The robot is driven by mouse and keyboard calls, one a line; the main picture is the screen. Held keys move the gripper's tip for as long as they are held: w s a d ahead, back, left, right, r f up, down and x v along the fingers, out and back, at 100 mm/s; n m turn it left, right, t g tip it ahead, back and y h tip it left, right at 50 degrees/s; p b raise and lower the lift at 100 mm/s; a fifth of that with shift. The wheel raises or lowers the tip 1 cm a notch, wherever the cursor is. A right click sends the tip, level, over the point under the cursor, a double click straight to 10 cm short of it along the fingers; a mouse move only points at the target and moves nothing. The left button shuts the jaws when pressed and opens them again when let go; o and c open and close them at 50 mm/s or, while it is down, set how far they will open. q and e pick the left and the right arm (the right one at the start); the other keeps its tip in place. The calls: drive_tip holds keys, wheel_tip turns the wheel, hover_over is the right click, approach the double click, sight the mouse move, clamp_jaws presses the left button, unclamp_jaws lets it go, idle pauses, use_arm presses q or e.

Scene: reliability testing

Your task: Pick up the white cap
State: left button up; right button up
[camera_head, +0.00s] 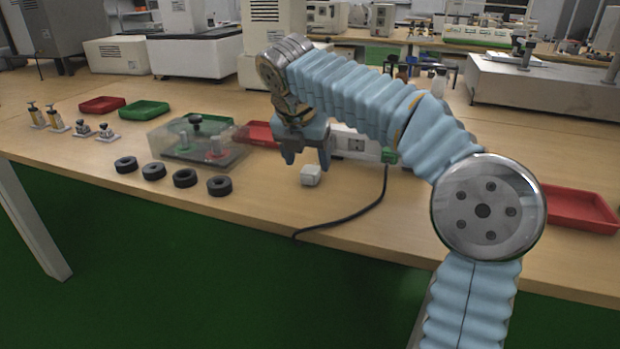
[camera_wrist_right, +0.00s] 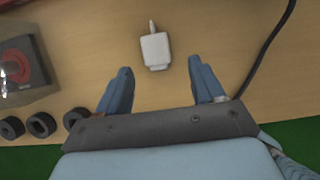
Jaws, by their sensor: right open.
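A small white cap (camera_head: 310,174) sits on the wooden table, a little in from its front edge. It also shows in the right wrist view (camera_wrist_right: 155,50), with a thin pale tip pointing away from the gripper. My right gripper (camera_head: 306,160) is open and empty, pointing down above the table close to the cap. In the right wrist view the two blue fingers (camera_wrist_right: 160,78) are apart, and the cap appears ahead of them, roughly midway between. I cannot tell the exact height of the fingertips. My left gripper is not in view.
Several black rings (camera_head: 185,178) lie left of the cap. A clear box with a dark base (camera_head: 196,145) stands behind them. A black cable (camera_head: 345,218) runs over the table right of the cap. Red trays (camera_head: 578,208) and green trays (camera_head: 144,110) lie farther out.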

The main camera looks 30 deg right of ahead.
sight(308, 171)
drive_tip(key=b+x, duration=0.1)
drive_tip(key=x, duration=0.3)
drive_tip(key=shift+w+f, duration=0.25)
drive_tip(key=shift+f, duration=0.1)
drive_tip(key=c, duration=1.2)
drive_tip(key=shift+r+p, duration=0.6)
drive_tip(key=shift+r, duration=0.85)
drive_tip(key=shift+c, duration=0.2)
drive_tip(key=s+a+r+p, duration=0.1)
drive_tip(key=s+a+r, duration=0.6)
drive_tip(key=s+r, duration=0.3)
drive_tip(key=shift+s, duration=1)
